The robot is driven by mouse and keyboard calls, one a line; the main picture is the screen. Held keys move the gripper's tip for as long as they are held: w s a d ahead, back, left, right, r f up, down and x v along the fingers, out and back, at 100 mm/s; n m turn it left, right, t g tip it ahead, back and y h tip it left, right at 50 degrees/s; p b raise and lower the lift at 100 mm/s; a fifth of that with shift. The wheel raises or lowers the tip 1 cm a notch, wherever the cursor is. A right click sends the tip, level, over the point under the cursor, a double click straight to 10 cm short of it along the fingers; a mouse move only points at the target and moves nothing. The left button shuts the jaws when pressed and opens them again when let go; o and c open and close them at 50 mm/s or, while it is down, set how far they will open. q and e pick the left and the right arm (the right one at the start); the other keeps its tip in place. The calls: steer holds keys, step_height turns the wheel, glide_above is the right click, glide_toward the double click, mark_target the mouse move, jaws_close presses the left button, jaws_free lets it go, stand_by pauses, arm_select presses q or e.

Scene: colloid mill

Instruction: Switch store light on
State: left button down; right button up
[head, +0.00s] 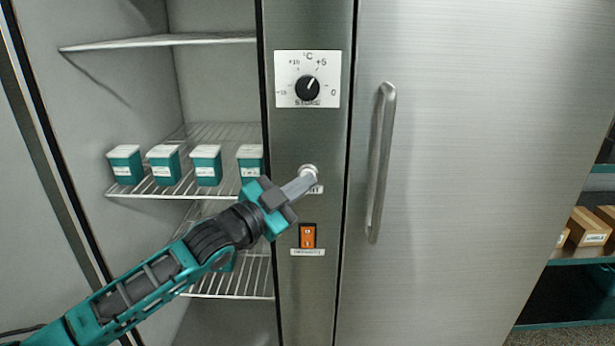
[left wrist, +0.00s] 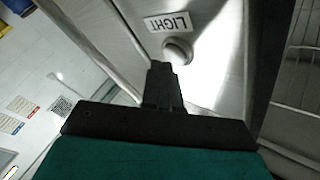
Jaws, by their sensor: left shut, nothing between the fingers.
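The store light control is a round, pale metal button (head: 308,169) on the steel column between the open shelves and the closed door. In the left wrist view the button (left wrist: 178,51) sits beside a white label reading LIGHT (left wrist: 168,22). My left gripper (head: 313,175) is shut and empty, with its fingertips right at the button and hiding part of it and its label. In the left wrist view the fingertips (left wrist: 160,70) are just beside the button; I cannot tell whether they touch it. My right gripper is not in view.
An orange rocker switch (head: 307,236) sits below on the column, and a temperature dial (head: 307,88) sits above. A long vertical door handle (head: 381,165) stands to the right. Wire shelves at left hold several teal tubs (head: 207,165). Boxes (head: 588,228) lie on a rack at far right.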

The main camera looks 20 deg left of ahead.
arm_select(q)
steer(key=shift+w, duration=0.15)
stand_by(0.4)
steer(key=shift+w+a, duration=0.15)
steer(key=shift+w, duration=0.15)
stand_by(0.3)
steer(key=shift+s+p, duration=0.4)
steer(key=shift+p, duration=0.05)
